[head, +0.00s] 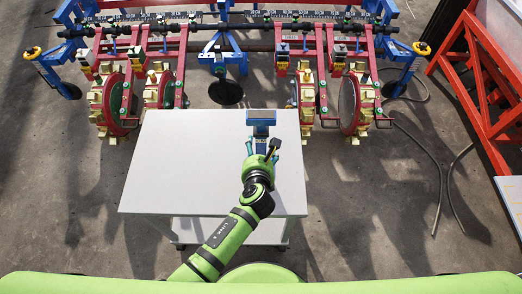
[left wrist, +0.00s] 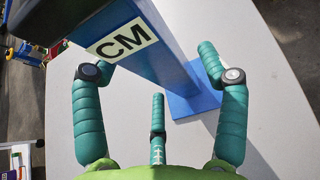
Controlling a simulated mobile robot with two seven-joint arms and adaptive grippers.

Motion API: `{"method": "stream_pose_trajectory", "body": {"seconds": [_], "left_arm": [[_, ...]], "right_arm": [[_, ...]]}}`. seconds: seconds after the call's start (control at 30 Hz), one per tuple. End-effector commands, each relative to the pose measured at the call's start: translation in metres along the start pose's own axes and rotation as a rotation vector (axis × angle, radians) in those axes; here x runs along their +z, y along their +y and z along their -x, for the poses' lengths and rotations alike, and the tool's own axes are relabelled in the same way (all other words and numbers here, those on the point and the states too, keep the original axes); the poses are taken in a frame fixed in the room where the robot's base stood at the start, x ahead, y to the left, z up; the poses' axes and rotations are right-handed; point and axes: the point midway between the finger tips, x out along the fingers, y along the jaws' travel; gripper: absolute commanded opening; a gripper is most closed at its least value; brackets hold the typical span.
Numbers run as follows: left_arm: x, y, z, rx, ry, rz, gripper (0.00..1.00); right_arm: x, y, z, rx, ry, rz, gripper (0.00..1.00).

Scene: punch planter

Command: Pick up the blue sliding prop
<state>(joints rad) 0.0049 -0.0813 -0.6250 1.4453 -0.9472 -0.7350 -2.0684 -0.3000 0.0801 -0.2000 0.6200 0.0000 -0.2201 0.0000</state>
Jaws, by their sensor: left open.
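The blue sliding prop (head: 261,117) stands on the white table (head: 160,160) near its far edge. In the left wrist view, the prop (left wrist: 160,55) is a blue post with a "CM" label and a flat blue base plate on the table. My left gripper (head: 262,146) is open at the near side of the prop. In the left wrist view, its teal fingers (left wrist: 134,50) are spread, one on each side of the post, with a third finger below. I cannot tell whether any finger touches it. My right gripper is not in view.
A red and blue planter frame with yellow-lugged wheels (head: 109,105) stands behind the table. A red-orange rack (head: 485,75) is at the right. Dark hoses (head: 440,185) lie on the floor there. The left half of the tabletop is clear.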

Motion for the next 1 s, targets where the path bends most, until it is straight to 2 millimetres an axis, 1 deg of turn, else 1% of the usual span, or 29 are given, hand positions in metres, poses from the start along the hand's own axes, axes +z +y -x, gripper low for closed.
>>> {"method": "stream_pose_trajectory", "body": {"seconds": [0.03, 0.17, 0.43, 0.47, 0.5, 0.57, 0.6, 0.63, 1.0], "left_arm": [[-0.001, 0.0, -0.007, 0.001, 0.001, -0.002, 0.74], [-0.001, 0.0, -0.017, 0.001, 0.0, -0.002, 0.74], [-0.001, 0.0, -0.02, 0.0, 0.001, 0.0, 0.74], [-0.001, 0.0, -0.02, 0.0, 0.001, 0.0, 0.66], [-0.001, 0.0, -0.02, 0.0, 0.001, 0.0, 0.5], [-0.001, 0.0, -0.02, 0.0, 0.001, -0.001, 0.26], [-0.001, 0.0, -0.019, 0.0, 0.001, -0.001, 0.1], [-0.001, 0.0, -0.019, 0.0, 0.001, -0.001, 0.0], [0.004, -0.001, -0.018, -0.002, -0.004, 0.001, 0.0]], "right_arm": [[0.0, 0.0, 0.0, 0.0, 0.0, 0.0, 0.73], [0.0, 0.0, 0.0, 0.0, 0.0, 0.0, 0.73], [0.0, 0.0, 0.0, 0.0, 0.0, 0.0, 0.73], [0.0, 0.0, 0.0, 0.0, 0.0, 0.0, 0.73], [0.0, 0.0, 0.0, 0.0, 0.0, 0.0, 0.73], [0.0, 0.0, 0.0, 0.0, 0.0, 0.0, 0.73], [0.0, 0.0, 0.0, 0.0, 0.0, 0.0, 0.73], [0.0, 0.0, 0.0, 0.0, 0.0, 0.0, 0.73], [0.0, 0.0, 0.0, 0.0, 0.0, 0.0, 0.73]]}}
